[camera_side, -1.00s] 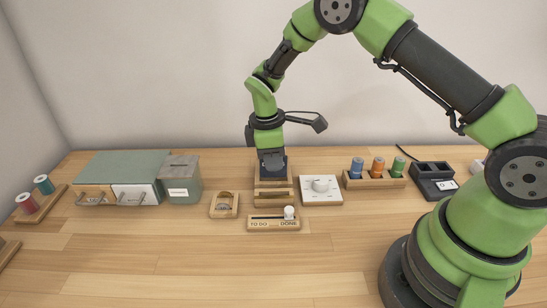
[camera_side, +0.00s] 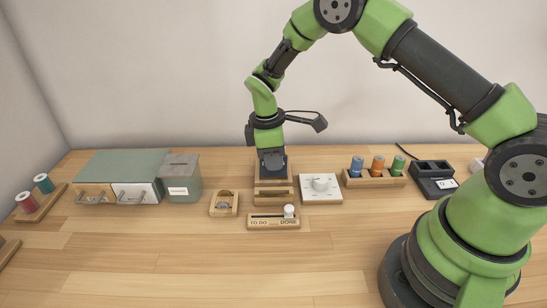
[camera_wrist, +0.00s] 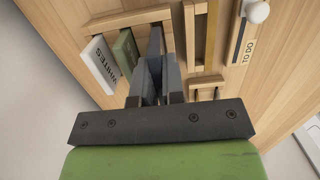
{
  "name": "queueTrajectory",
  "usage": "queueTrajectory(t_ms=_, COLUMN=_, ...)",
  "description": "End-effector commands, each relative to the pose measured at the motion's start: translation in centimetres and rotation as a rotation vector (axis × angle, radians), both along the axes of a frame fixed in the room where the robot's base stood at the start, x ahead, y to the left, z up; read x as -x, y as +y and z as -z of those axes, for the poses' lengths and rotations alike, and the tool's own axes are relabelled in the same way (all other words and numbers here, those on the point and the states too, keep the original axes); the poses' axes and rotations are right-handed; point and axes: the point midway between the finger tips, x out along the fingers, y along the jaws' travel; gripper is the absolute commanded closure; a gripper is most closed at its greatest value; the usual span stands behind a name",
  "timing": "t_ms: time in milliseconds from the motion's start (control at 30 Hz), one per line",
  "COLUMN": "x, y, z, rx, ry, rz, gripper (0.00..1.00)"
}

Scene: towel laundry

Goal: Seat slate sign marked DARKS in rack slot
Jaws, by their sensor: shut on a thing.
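The slate sign (camera_wrist: 155,42) is a thin dark plate between the fingers of my gripper (camera_wrist: 157,78). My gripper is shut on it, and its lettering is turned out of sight. In the wrist view the sign's far edge lies at the wooden rack (camera_wrist: 128,20), beside a green sign (camera_wrist: 126,52). A white sign marked WHITES (camera_wrist: 103,64) stands on the green sign's other side. In the side view my gripper (camera_side: 272,168) points down at the stepped wooden rack (camera_side: 273,198). I cannot tell how deep the sign sits in its slot.
A TO DO/DONE slider board (camera_side: 273,223) lies in front of the rack. A small wooden holder (camera_side: 224,204) is to its left and a white dial plate (camera_side: 321,190) to its right. A grey-green box (camera_side: 181,180) stands further left. The front table is clear.

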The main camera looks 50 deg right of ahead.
Motion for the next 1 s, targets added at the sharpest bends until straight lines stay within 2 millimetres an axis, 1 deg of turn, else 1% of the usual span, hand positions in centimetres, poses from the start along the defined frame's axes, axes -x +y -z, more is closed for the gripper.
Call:
queueTrajectory(t_ms=367, x=0.0, y=0.0, z=0.1, rx=0.0, ry=0.0, rz=0.0, gripper=1.0)
queueTrajectory(t_ms=1000, x=0.0, y=0.0, z=1.3, rx=0.0, ry=0.0, rz=-0.001, gripper=1.0)
